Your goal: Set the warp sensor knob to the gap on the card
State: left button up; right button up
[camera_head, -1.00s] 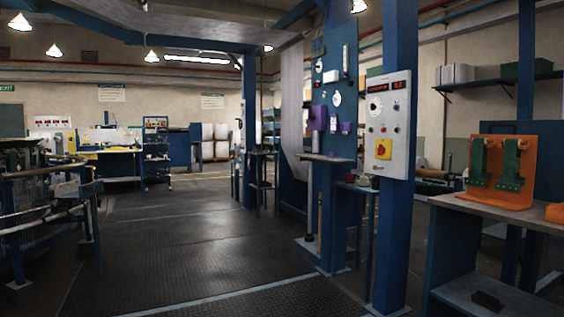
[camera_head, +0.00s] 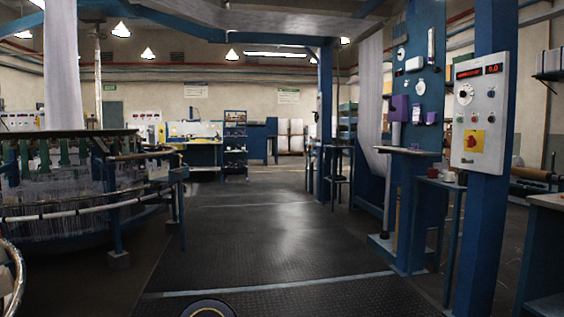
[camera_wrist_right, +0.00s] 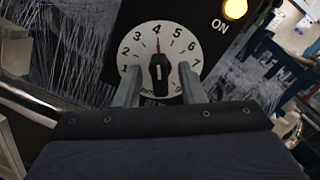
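The knob's line points up, near 4, where a small red mark shows. My right gripper (camera_wrist_right: 160,78) has its two fingers apart on either side of the knob, with a gap to it on both sides. It appears open and empty. It is not in the head view. My left gripper is in neither view. I cannot make out the card.
An amber lamp (camera_wrist_right: 235,8) marked ON glows beside the dial, with white threads behind the panel. In the head view the circular loom (camera_head: 75,180) stands at left and a control panel (camera_head: 480,112) hangs on a blue post at right. The aisle floor (camera_head: 270,235) between is clear.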

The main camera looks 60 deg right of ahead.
jog(key=shift+s+d, duration=0.25)
jog(key=shift+s, duration=0.05)
jog(key=b+v, duration=0.1)
jog(key=v, duration=0.5)
jog(key=shift+b, duration=0.35)
jog(key=shift+s, duration=0.1)
dwell(1.6)
